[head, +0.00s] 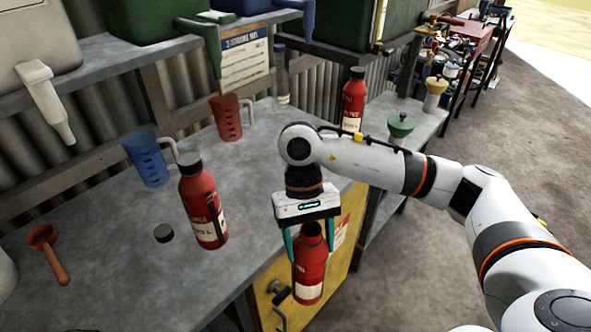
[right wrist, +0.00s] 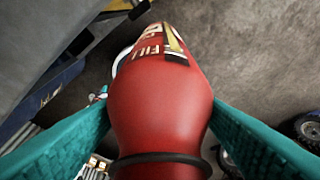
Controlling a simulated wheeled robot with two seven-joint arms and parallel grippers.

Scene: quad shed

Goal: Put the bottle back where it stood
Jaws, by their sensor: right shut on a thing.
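A red bottle (head: 309,270) with a pale label and no cap on its open black-rimmed neck is in my right gripper (head: 310,242). The two teal fingers are shut on its upper part, and it hangs roughly upright beyond the bench's front edge, before the yellow cabinet door. In the right wrist view the red bottle (right wrist: 158,110) fills the space between the teal fingers. My left gripper is not in view.
A capped red bottle (head: 203,205) stands on the bench, another red bottle (head: 353,100) farther back. A blue jug (head: 148,160), a red jug (head: 228,120) and an orange scoop (head: 50,255) are also there. The bench right of the capped bottle is clear.

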